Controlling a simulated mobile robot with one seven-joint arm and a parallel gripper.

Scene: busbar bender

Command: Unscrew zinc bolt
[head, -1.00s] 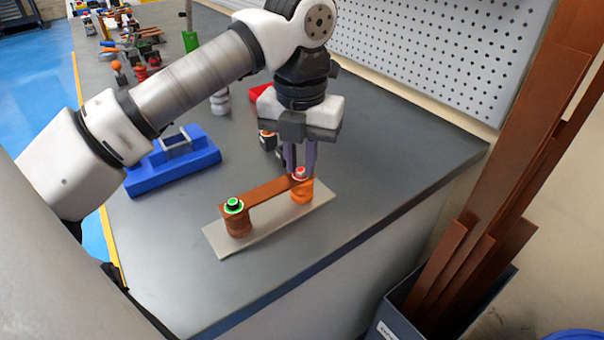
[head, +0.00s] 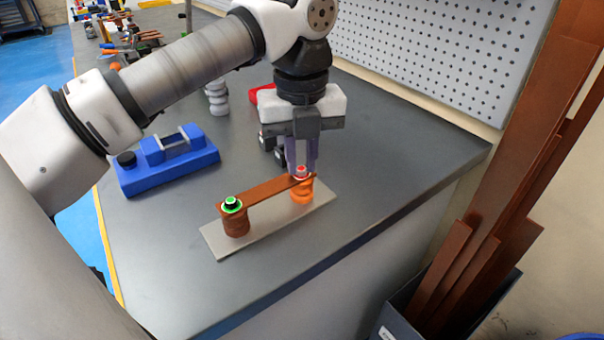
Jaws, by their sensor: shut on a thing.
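A copper busbar (head: 268,192) bridges two posts on a pale grey plate (head: 265,233). The right post (head: 302,190) is orange and carries a light-coloured bolt head in a red ring (head: 302,171), which looks like the zinc bolt. The left post (head: 236,225) is brown, with a dark bolt in a green ring (head: 232,204). My gripper (head: 302,165) points straight down over the right post, its purple-grey fingers shut on the light bolt head. The fingers partly hide the head, and the threads cannot be seen.
A blue fixture (head: 168,170) stands left on the dark workbench (head: 380,150). A grey stacked part (head: 217,97) and a red item (head: 264,92) are behind the arm. Copper bars (head: 500,200) lean in a bin at right. The bench right of the plate is clear.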

